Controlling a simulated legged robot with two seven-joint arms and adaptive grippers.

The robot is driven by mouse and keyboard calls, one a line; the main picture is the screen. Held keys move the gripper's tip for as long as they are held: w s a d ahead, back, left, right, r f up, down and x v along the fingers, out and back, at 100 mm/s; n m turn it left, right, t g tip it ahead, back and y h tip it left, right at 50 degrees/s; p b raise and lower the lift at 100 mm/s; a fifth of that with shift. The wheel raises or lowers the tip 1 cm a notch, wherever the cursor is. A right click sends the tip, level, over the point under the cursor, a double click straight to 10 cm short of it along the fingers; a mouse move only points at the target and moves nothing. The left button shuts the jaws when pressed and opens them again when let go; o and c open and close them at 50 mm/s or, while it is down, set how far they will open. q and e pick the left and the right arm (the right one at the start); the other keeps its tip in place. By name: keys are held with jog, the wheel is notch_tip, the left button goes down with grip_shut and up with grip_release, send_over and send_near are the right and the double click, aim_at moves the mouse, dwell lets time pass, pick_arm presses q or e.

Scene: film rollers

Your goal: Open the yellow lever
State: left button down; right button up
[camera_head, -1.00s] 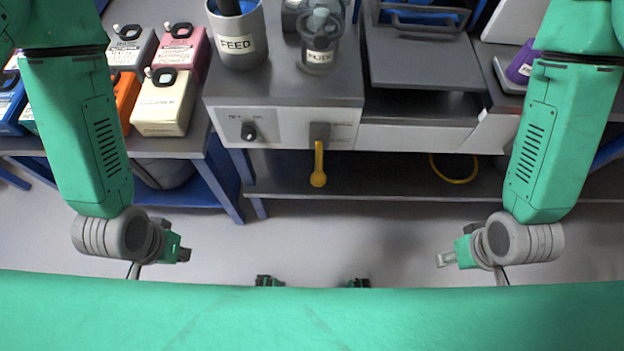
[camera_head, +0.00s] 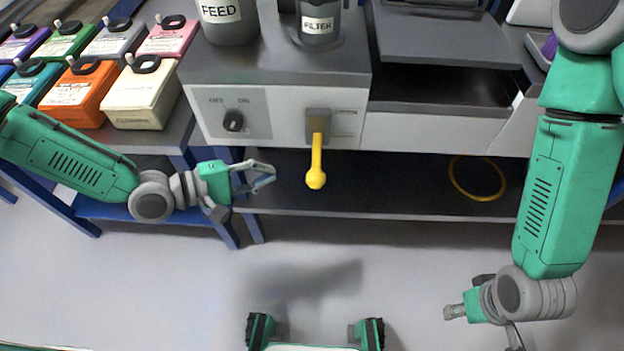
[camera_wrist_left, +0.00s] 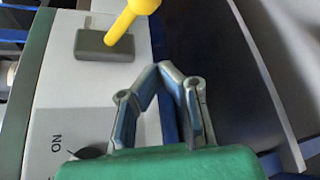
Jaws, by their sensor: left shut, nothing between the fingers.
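The yellow lever (camera_head: 316,162) hangs straight down from a grey mount (camera_head: 319,124) on the front panel of the machine. In the left wrist view the lever (camera_wrist_left: 128,20) and its grey mount (camera_wrist_left: 103,46) are at the top. My left gripper (camera_head: 270,175) is left of the lever's lower end, below the panel, apart from the lever. Its fingertips (camera_wrist_left: 165,68) meet in the wrist view with nothing between them. My right gripper (camera_head: 449,312) hangs low at the right, far from the lever; its fingers are seen edge-on, so their opening is unclear.
A black OFF/ON knob (camera_head: 233,121) is on the panel left of the lever. FEED (camera_head: 221,14) and FILTER (camera_head: 318,25) containers stand above. Labelled boxes (camera_head: 147,97) sit at the left. A yellow ring (camera_head: 478,192) is on the lower shelf (camera_head: 390,190). Space before the lever is free.

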aim_at(309, 173)
pick_arm(q)
jog(key=shift+w+d+f+b, duration=0.15)
jog(key=shift+d+b, duration=0.1)
jog(key=shift+d, duration=1.15)
jog(key=shift+w+d+f+b, duration=0.1)
jog(key=shift+w+d+b, duration=0.1)
jog(key=shift+d, duration=1.25)
jog(key=shift+w+d+f+b, duration=0.15)
jog(key=shift+d+b, duration=0.1)
jog(key=shift+d, duration=1.15)
pick_arm(e)
jog(key=shift+a+f, duration=0.3)
jog(key=shift+f, duration=0.4)
pick_arm(q)
jog(key=shift+a+r, duration=0.1)
jog(key=shift+s+a+r+n, duration=0.15)
jog(key=shift+a+r+n, duration=0.05)
jog(key=shift+r+n, duration=0.1)
pick_arm(e)
jog(key=shift+a+r, duration=0.25)
